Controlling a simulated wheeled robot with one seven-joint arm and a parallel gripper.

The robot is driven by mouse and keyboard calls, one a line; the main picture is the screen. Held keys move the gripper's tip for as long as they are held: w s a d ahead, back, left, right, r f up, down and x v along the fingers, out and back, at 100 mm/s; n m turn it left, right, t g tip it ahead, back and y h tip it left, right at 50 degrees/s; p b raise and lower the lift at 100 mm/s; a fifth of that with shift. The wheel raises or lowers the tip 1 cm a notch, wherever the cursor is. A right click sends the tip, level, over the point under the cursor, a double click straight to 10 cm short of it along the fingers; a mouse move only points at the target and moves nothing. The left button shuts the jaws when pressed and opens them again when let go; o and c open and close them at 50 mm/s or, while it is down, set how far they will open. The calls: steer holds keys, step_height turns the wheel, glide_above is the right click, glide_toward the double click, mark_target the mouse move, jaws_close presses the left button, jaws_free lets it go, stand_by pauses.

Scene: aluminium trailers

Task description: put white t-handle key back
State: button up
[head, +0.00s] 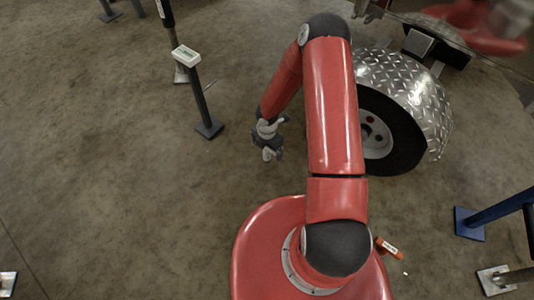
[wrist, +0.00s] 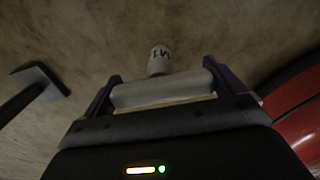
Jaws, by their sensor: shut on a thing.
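The white t-handle key (wrist: 163,89) is in my gripper (wrist: 161,82). In the wrist view its thick white crossbar lies across between the two dark fingers, which are shut on its ends. A short white end with dark marking (wrist: 159,61) shows just beyond the bar. In the head view my gripper (head: 267,148) hangs above the floor left of the wheel, small and partly dark, with a bit of white at its tip. A dark post with a white box on top (head: 186,56) stands up and left of the gripper, apart from it. Whether the box holds anything is unclear.
A trailer wheel (head: 376,135) under a diamond-plate fender (head: 405,88) stands right of my arm. A blue post (head: 499,208) stands at the right edge. An orange labelled object (head: 389,249) lies beside my red base. The concrete floor at left is largely clear.

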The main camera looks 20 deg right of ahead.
mark_target(267, 153)
step_height(267, 153, down, 4)
steer(key=shift+r+b, duration=0.1)
steer(key=shift+b, duration=0.3)
steer(key=o, duration=1)
steer(key=shift+o, duration=0.2)
